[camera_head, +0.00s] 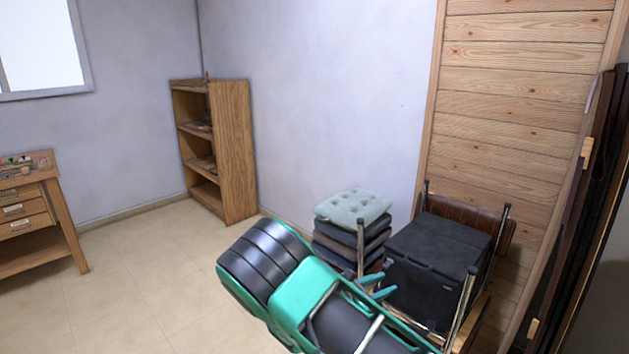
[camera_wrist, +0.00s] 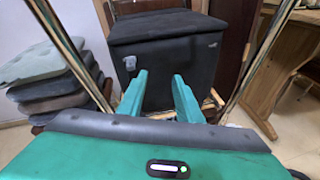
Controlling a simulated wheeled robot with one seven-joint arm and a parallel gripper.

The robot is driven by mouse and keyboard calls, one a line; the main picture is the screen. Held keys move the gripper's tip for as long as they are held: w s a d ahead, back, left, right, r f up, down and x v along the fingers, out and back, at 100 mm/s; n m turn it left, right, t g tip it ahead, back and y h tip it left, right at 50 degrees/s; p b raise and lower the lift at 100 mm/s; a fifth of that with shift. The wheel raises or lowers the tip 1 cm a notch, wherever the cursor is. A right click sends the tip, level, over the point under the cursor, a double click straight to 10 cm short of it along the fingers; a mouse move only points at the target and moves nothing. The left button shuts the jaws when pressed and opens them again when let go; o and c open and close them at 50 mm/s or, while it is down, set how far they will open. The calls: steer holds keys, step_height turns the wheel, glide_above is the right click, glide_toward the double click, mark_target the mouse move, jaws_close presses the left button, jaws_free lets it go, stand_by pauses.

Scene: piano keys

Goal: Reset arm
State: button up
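My gripper (camera_wrist: 159,78) shows in the wrist view as two green fingers standing apart, with nothing between them. Beyond the fingers is a dark box-like item (camera_wrist: 167,62), with a small light tag or latch on its front. In the head view, my green and black arm reaches across the lower middle, and my gripper (camera_head: 377,286) is in front of the same dark item (camera_head: 440,262). I cannot tell the exact distance between them. No piano keys can be made out in either view.
A wooden shelf (camera_head: 232,150) stands in the corner. A drawer bench (camera_head: 35,215) is at left. The floor (camera_head: 140,265) between is clear.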

steer(key=s+d+r+m+g+y, duration=0.6)
steer(key=s+d+m, duration=0.25)
steer(key=m, duration=0.35)
steer(key=s+r+m+t+y, duration=0.2)
steer(key=s+r+m+y, duration=0.5)
steer(key=s+r+m, duration=0.7)
steer(key=s+d+m+g, duration=0.1)
steer(key=s+d, duration=0.4)
steer(key=s, duration=0.5)
steer(key=s+d+m+g, duration=0.1)
steer(key=s+d+g, duration=0.2)
steer(key=s+d, duration=0.3)
steer(key=s, duration=0.5)
steer(key=shift+m+g, duration=0.4)
steer(key=shift+d+f, duration=0.1)
